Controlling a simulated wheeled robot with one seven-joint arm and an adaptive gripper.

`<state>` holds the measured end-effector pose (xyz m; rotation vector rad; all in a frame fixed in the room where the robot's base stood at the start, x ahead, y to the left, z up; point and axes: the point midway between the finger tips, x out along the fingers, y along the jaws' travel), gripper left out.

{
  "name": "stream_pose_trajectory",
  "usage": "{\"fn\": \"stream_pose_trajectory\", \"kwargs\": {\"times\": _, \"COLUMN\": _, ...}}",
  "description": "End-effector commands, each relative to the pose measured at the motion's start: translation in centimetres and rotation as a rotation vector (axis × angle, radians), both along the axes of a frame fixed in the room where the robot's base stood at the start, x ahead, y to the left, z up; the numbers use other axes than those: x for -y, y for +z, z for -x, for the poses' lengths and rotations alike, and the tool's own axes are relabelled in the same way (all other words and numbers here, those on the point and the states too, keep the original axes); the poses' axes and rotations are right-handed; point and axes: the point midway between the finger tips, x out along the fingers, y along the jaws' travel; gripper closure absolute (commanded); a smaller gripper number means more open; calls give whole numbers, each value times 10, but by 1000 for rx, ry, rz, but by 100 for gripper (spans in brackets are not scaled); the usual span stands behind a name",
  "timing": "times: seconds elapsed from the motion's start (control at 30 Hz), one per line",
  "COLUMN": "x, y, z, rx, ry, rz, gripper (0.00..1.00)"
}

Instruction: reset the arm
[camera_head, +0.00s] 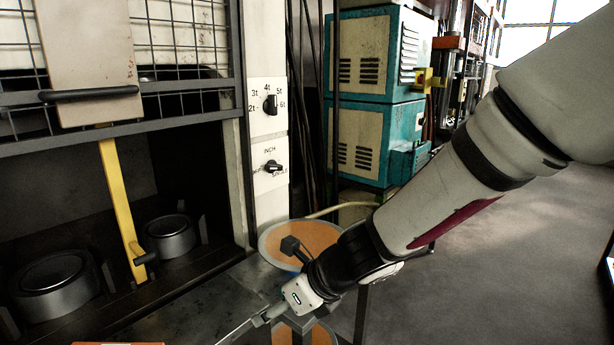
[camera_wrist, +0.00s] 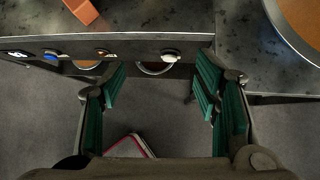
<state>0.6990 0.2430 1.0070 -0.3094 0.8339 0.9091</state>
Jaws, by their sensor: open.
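My gripper (camera_head: 262,320) is at the lower middle of the head view, at the end of my arm, which reaches in from the upper right. Its fingers run down toward the bottom edge, and part of it is cut off there. In the wrist view my gripper (camera_wrist: 161,88) is open, with green-padded fingers wide apart at left and right. Nothing is between the pads; the grey floor and a panel edge show beyond them.
A dark machine bed (camera_head: 200,305) lies left of my gripper. A round orange-topped disc (camera_head: 312,236) stands close behind it. The wrist view shows a panel with several buttons (camera_wrist: 120,47), an orange block (camera_wrist: 82,10) and a red-edged object (camera_wrist: 128,146). Open floor (camera_head: 490,260) lies right.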

Motion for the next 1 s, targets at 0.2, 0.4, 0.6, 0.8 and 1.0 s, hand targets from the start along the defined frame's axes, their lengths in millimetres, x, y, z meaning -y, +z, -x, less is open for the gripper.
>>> {"fn": "stream_pose_trajectory", "kwargs": {"times": 0.2, "x": 37, "y": 46, "z": 41, "rx": 361, "ry": 529, "rz": 319, "gripper": 44}}
{"fn": "stream_pose_trajectory", "kwargs": {"times": 0.4, "x": 85, "y": 83, "z": 91, "rx": 582, "ry": 999, "rz": 611, "gripper": 44}}
{"fn": "stream_pose_trajectory", "kwargs": {"times": 0.6, "x": 148, "y": 115, "z": 148, "rx": 697, "ry": 1449, "rz": 879, "gripper": 44}}
{"fn": "stream_pose_trajectory", "kwargs": {"times": 0.8, "x": 210, "y": 137, "z": 200, "rx": 711, "ry": 1811, "rz": 1067, "gripper": 44}}
{"fn": "stream_pose_trajectory", "kwargs": {"times": 1.0, "x": 242, "y": 143, "z": 225, "rx": 689, "ry": 1984, "rz": 1138, "gripper": 44}}
